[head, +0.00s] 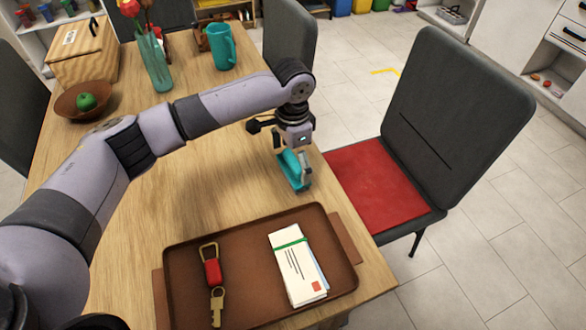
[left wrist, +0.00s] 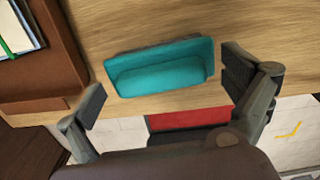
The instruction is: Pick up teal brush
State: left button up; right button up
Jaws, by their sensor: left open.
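The teal brush (head: 293,171) lies near the right edge of the wooden table, just beyond the brown tray. My left gripper (head: 290,165) is over it, coming from above, and partly hides it in the head view. In the left wrist view the teal brush (left wrist: 160,70) lies between the two spread fingers of the left gripper (left wrist: 162,88). Gaps show between the brush and the fingers, wider on the left side. The left gripper is open. My right gripper is not in view.
A brown tray (head: 172,262) holds a red-tagged key (head: 213,275) and banded envelopes (head: 297,265). A chair with a red seat (head: 375,187) stands beside the table edge. A teal pitcher (head: 221,46), vase (head: 154,62) and bowl (head: 68,105) stand farther back.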

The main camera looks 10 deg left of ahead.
aim_at(293, 159)
pick_arm(q)
jog(key=shift+c, duration=0.2)
jog(key=c, duration=1.3)
jog(key=shift+o, duration=0.2)
jog(key=shift+r, duration=0.1)
notch_tip(293, 159, up, 20)
jog(key=p, duration=0.1)
